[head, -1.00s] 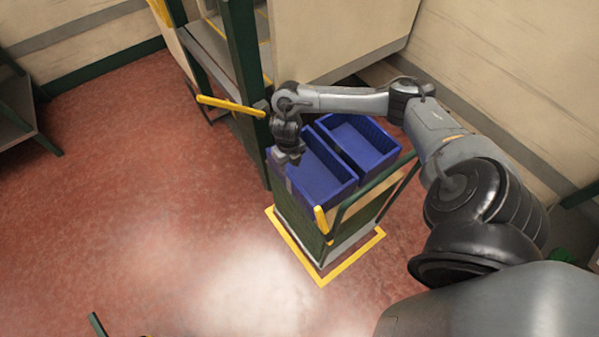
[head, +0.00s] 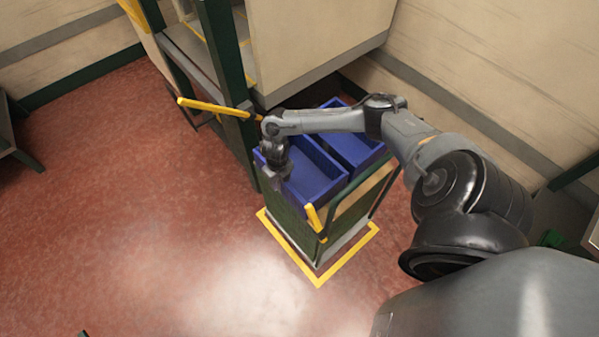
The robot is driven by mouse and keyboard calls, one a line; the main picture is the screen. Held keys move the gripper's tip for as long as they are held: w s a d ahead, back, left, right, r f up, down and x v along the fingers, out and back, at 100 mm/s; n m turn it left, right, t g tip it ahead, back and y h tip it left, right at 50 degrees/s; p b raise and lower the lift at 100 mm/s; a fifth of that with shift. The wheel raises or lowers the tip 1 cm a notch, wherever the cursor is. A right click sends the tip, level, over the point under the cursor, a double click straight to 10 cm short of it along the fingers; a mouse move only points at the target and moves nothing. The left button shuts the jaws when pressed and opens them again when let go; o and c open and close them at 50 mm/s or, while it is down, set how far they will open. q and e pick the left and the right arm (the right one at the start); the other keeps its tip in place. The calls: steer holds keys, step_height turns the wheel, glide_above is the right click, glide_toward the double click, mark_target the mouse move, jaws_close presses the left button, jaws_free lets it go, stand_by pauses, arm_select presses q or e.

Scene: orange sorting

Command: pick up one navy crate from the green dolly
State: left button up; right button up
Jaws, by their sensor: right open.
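Two navy crates stand side by side on top of the green dolly (head: 287,216). The nearer navy crate (head: 318,182) looks empty and has its left end under my right gripper. The farther navy crate (head: 358,150) is partly hidden behind my right arm. My right gripper (head: 277,186) is open and points down at the left end wall of the nearer crate. I cannot tell whether its fingers straddle or touch the rim. My left gripper is out of view.
A yellow floor outline (head: 318,281) surrounds the dolly. A green-posted rack with a yellow bar (head: 212,107) stands close behind the dolly on the left. A beige wall lies to the right. The red floor (head: 130,200) at left is clear.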

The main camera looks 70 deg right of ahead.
steer(key=shift+c, duration=0.5)
jaws_close()
steer(key=shift+r, duration=0.15)
